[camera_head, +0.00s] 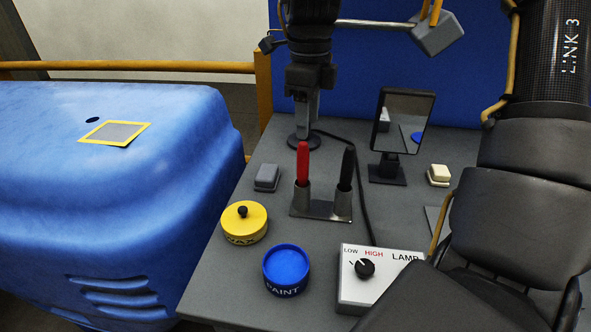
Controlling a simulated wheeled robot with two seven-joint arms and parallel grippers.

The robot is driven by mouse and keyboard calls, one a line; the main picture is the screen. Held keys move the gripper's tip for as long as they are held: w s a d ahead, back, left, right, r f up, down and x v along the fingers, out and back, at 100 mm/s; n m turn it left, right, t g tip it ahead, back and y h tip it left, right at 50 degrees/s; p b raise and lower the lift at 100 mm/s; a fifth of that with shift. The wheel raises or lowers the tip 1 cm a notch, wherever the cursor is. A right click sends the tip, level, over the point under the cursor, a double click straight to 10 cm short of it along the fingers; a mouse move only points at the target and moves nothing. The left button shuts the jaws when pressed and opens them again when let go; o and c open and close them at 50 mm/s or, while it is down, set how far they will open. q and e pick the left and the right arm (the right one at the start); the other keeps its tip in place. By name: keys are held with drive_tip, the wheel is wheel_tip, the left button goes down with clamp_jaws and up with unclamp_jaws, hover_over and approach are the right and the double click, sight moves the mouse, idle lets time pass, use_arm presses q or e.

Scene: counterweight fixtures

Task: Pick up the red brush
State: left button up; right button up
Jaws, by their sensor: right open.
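The red brush (303,163) stands upright, its lower end hidden in the left cup of a small metal holder (321,209). A black brush (347,169) stands in the right cup. My right gripper (305,122) points down just above the red brush's top end. It is open, with nothing seen between its fingers. From this angle the fingers overlap each other, and I cannot tell the exact gap to the brush. My left gripper is not in view.
A yellow wax tin (238,229), a blue paint pot (287,271) and a lamp switch box (350,296) stand in front of the holder. A mirror (412,106) stands behind right. A grey counterweight (437,33) hangs above. My arm blocks the right side.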

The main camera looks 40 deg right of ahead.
sight(304, 144)
drive_tip(key=f, duration=0.3)
drive_tip(key=a+f, duration=0.1)
drive_tip(key=f, duration=0.1)
drive_tip(key=shift+w+a+b, duration=0.1)
drive_tip(key=shift+w+b, duration=0.2)
drive_tip(key=shift+w, duration=0.05)
drive_tip(key=shift+f, duration=0.2)
drive_tip(key=shift+s+d, duration=0.25)
drive_tip(key=shift+f, duration=0.4)
wheel_tip(304, 144, down, 4)
drive_tip(key=shift+w+d+r, duration=0.1)
drive_tip(key=shift+w+r, duration=0.05)
drive_tip(key=shift+f, duration=0.35)
drive_tip(key=shift+c, duration=1.3)
clamp_jaws()
drive_tip(key=shift+r, duration=0.3)
wheel_tip(304, 144, up, 9)
drive_tip(key=shift+f+p, duration=0.15)
drive_tip(key=shift+p, duration=0.2)
drive_tip(key=shift+r, duration=0.3)
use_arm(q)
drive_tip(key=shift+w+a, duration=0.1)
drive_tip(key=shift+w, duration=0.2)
use_arm(e)
drive_tip(key=shift+r, duration=0.1)
